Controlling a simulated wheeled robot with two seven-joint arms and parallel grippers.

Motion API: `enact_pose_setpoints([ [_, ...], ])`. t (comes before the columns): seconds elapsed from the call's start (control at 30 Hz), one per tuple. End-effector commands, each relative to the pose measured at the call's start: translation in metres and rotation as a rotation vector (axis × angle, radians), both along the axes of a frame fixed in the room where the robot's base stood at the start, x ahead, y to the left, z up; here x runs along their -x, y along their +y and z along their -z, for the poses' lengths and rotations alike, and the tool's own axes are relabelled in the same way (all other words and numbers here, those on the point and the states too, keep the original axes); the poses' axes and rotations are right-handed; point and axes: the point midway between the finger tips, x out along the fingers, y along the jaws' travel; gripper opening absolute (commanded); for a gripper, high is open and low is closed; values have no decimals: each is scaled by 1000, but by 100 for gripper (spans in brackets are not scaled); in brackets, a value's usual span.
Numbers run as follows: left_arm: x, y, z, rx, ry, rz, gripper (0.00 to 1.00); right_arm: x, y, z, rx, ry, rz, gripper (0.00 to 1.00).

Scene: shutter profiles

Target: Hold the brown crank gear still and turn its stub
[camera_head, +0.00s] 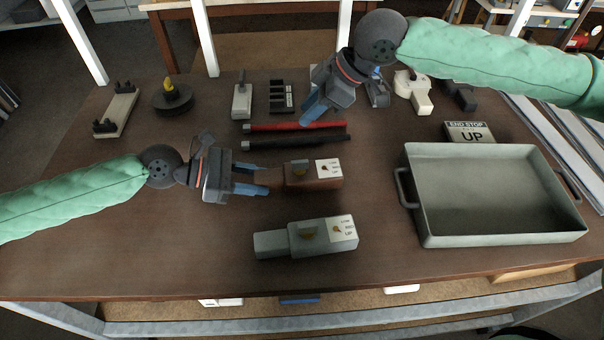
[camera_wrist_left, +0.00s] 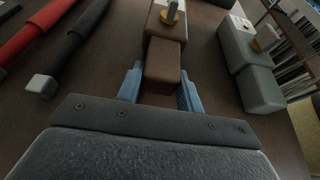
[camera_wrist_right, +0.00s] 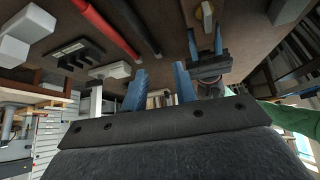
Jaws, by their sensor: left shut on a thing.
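The brown crank gear (camera_head: 313,183) lies near the table's middle, with a white label (camera_head: 329,168) on its right end. Its stub (camera_head: 299,167) stands up from its top; in the left wrist view the stub (camera_wrist_left: 172,10) looks grey with a gold-coloured base. My left gripper (camera_head: 262,179) is shut on the narrow left end of the brown gear, one blue finger on each side. My right gripper (camera_head: 311,112) is above the table behind the gear, over the rods. Its fingers are apart and empty in the right wrist view (camera_wrist_right: 160,88).
A grey crank gear (camera_head: 300,242) with a similar label lies in front of the brown one. A red rod (camera_head: 295,126) and a black rod (camera_head: 295,140) lie behind it. A grey tray (camera_head: 500,240) stands at the right, near an end stop sign (camera_head: 469,132). The front left table is clear.

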Motion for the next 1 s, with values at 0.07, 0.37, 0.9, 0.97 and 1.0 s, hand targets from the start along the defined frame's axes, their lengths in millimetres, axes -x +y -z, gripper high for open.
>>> enact_pose_setpoints([
  [0.07, 0, 0, 0, 0, 0, 0, 9, 23, 12, -3, 20, 14, -65, 29],
  [0.37, 0, 0, 0, 0, 0, 0, 9, 67, 27, -5, 62, 44, -189, 29],
  [0.9, 0, 0, 0, 0, 0, 0, 9, 69, 27, 47, 62, 50, -191, 29],
  [0.97, 0, 0, 0, 0, 0, 0, 9, 69, 27, 53, 62, 49, -192, 29],
  [1.0, 0, 0, 0, 0, 0, 0, 9, 69, 27, 57, 62, 49, -192, 29],
])
